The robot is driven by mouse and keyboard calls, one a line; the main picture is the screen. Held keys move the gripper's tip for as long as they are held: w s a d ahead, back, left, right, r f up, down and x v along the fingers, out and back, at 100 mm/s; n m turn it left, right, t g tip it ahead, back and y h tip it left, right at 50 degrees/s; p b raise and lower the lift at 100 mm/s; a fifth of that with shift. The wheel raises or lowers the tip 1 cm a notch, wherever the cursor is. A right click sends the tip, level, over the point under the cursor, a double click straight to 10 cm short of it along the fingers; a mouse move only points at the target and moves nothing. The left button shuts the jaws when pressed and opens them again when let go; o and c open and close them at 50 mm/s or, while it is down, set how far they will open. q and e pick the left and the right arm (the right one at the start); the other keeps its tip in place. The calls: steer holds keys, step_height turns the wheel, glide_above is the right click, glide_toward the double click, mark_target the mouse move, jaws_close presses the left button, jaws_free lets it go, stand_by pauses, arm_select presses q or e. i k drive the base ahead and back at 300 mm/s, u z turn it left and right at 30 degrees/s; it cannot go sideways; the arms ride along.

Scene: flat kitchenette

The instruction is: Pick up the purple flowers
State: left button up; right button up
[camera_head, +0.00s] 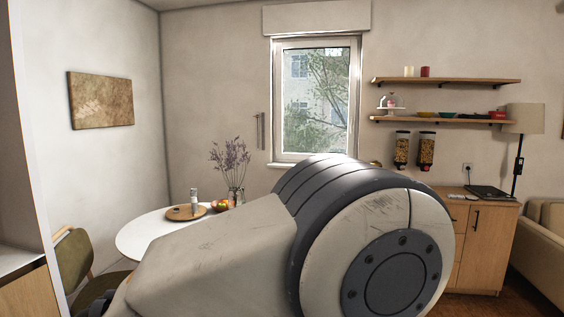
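The purple flowers (231,162) stand upright in a clear vase (236,195) at the back right of a round white table (135,236). They are well ahead of me, left of the window. A large grey and white link of my own arm fills the lower middle and hides the right and front part of the table. The lower part of the vase is partly hidden. Neither of my grippers shows in this view.
A round wooden board (186,213) with a small bottle (194,197) and a fruit bowl (220,206) sit near the vase. A green chair (75,258) stands at left. A wooden cabinet (486,250) and sofa (545,240) are at right.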

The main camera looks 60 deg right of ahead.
mark_target(229, 153)
steer(key=z, duration=1.8)
steer(key=i, duration=0.3)
steer(key=z, duration=1.1)
steer(key=i, duration=3.4)
steer(key=u, duration=1.45)
steer(key=i, duration=1.3)
steer(key=u, duration=0.3)
